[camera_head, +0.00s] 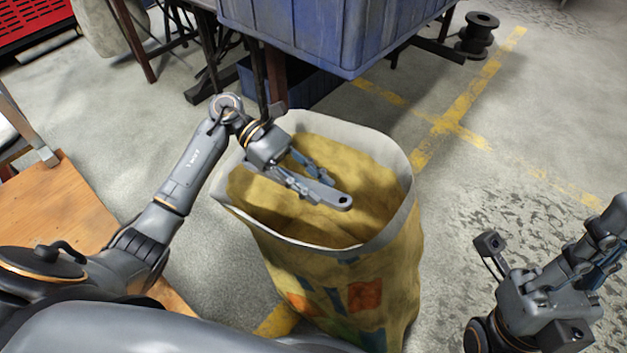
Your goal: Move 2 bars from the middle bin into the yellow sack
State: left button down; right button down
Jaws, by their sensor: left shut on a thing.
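The yellow sack (398,262) stands open on the floor in the middle of the head view, its pale rim folded out and its front printed with coloured patches. My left gripper (318,184) is over the sack's mouth, shut on a grey metal bar (341,200). The bar has a hole near its visible end and lies within the outline of the opening; its exact height is hard to tell. My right gripper (603,246) is at the lower right, away from the sack; its jaw state is unclear. I cannot identify the middle bin here.
A large blue slatted container (330,30) stands on dark legs behind the sack. A wooden board (50,215) is at the left. A black spool (478,35) sits on the floor at the back right. Floor right of the sack is clear, with yellow lines.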

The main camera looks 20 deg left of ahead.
pick_arm(q)
jog(key=c, duration=0.9)
grip_release()
jog(key=shift+c, duration=0.2)
jog(key=v, duration=1.2)
jog(key=shift+r, duration=0.1)
